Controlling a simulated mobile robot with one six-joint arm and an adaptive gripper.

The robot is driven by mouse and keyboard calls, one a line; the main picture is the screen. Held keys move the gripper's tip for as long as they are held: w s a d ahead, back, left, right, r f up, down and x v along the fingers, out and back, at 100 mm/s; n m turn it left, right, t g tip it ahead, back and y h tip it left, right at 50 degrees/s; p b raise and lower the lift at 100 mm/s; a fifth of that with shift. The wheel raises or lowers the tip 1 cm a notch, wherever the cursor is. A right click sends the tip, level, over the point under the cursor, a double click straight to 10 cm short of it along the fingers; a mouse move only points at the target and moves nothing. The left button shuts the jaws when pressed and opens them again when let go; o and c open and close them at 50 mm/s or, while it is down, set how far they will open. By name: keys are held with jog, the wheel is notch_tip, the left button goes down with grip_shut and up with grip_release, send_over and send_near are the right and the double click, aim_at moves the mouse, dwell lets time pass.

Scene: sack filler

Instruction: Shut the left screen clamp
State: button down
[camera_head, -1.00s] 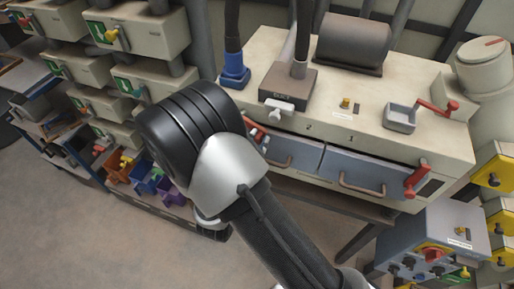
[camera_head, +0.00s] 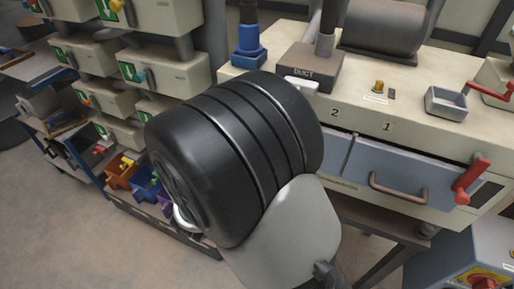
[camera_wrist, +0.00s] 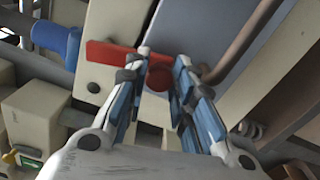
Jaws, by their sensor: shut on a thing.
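The left screen clamp (camera_wrist: 108,53) shows in the wrist view as a red bar lying across the edge of a blue-grey screen front, with a round red knob between my fingers. My gripper (camera_wrist: 162,68) is shut on this clamp handle, one blue-and-grey finger on each side of the knob. In the head view my dark wrist hides the left clamp and the gripper. The right screen clamp (camera_head: 471,181), a red lever, stands upright at the right end of the right screen (camera_head: 415,178).
The cream machine top carries a duct block (camera_head: 309,68) with a white handle, a blue pipe collar (camera_head: 249,48), a grey tray (camera_head: 446,104) and a dark drum. Cabinets and coloured bins stand on the left. A brown handle (camera_head: 398,190) sticks out of the right screen.

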jog(key=shift+w+a+f+m+b, duration=0.15)
jog(key=shift+w+a+m+b, duration=0.1)
jog(key=shift+a+m+b, duration=0.75)
jog(key=shift+d+m, duration=0.2)
jog(key=shift+m, duration=0.1)
jog(key=c, duration=1.3)
grip_release()
jog(key=shift+c, duration=0.2)
jog(key=v, duration=1.2)
jog(key=shift+w+d, duration=0.1)
